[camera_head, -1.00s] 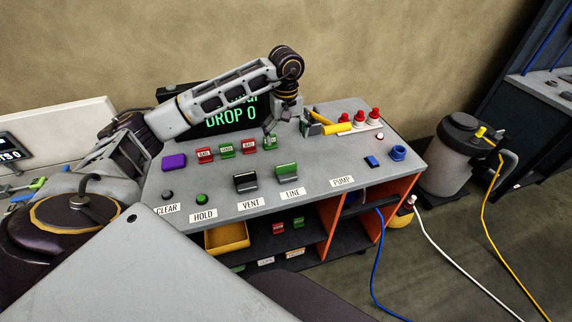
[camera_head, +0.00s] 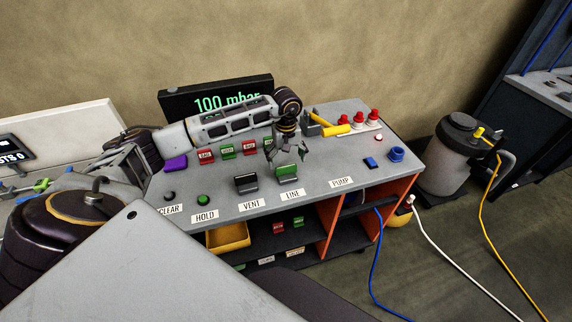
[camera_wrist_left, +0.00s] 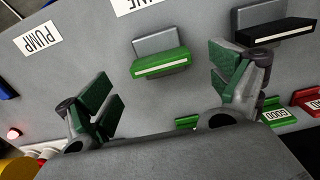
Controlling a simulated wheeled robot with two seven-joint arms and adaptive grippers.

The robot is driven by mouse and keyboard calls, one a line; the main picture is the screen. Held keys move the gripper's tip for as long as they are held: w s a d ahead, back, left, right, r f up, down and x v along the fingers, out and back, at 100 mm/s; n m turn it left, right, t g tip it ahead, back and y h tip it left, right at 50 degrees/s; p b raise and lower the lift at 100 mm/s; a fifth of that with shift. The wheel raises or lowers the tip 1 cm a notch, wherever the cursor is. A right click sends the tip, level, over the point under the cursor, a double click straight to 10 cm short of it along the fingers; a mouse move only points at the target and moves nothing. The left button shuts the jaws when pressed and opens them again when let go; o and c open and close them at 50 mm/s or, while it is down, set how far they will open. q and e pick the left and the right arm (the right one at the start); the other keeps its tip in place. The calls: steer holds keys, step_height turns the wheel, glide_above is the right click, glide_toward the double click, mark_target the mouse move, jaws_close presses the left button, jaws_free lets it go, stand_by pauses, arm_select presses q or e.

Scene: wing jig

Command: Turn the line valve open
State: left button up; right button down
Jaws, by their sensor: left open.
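The line valve is a green lever block (camera_head: 287,171) on the grey console top, behind the LINE label (camera_head: 292,194). In the left wrist view the green lever (camera_wrist_left: 160,62) shows its white-striped edge, ahead of and between the fingers. My left gripper (camera_head: 273,152) is above the console, just behind and slightly left of the line valve. In the left wrist view the left gripper (camera_wrist_left: 160,95) is open and empty, its green-padded fingers wide apart. I see no contact with the lever. My right gripper is not in view.
A black VENT lever (camera_head: 246,183) stands left of the line valve. Small red and green tagged blocks (camera_head: 228,150) lie behind. A yellow-handled tool (camera_head: 330,128) and red knobs (camera_head: 362,119) are at the back right. The display (camera_head: 216,98) reads 100 mbar. The console's front right is fairly clear.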

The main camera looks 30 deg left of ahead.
mark_target(286, 166)
arm_select(q)
steer(key=shift+f+p, duration=0.35)
steer(key=shift+f, duration=1.55)
steer(key=c, duration=1)
